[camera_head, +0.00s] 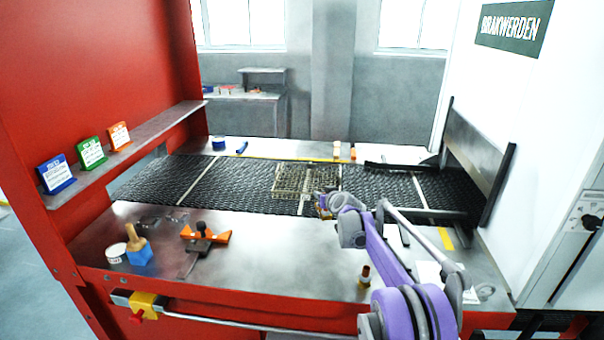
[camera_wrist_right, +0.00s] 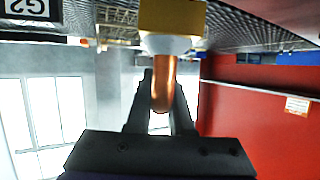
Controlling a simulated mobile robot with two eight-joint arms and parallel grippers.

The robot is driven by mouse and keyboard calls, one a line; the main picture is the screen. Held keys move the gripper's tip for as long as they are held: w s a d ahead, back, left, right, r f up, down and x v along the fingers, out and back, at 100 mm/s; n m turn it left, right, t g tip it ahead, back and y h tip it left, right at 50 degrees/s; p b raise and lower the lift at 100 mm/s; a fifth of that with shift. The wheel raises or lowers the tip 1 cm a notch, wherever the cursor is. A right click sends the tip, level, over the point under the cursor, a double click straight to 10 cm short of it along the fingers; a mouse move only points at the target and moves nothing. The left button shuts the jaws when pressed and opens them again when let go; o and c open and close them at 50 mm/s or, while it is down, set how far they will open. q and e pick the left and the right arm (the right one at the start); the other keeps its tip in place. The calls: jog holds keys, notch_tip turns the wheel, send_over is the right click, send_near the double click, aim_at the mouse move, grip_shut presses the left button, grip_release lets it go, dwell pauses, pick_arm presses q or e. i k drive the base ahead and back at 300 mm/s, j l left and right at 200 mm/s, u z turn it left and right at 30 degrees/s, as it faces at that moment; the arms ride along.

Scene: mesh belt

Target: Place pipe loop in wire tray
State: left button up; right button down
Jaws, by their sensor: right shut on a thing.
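The wire tray (camera_head: 290,180), a brassy wire basket, sits on the dark mesh belt near its middle in the head view. My right gripper (camera_head: 325,204) is at the tray's near right edge; its fingertips are small there. In the right wrist view my right gripper (camera_wrist_right: 161,92) is shut on the copper-coloured pipe loop (camera_wrist_right: 162,80). A white collar and a yellow block show at the pipe's far end. Most of the loop's shape is hidden, and I cannot tell whether it touches the tray. My left gripper is not in view.
The mesh belt (camera_head: 240,180) runs across the bench between steel ledges. A metal guard (camera_head: 474,160) stands at right.

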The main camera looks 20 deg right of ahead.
aim_at(307, 190)
jog(key=i+l, duration=0.1)
jog(key=i, duration=0.35)
jog(key=i+l, duration=0.1)
jog(key=i, duration=0.3)
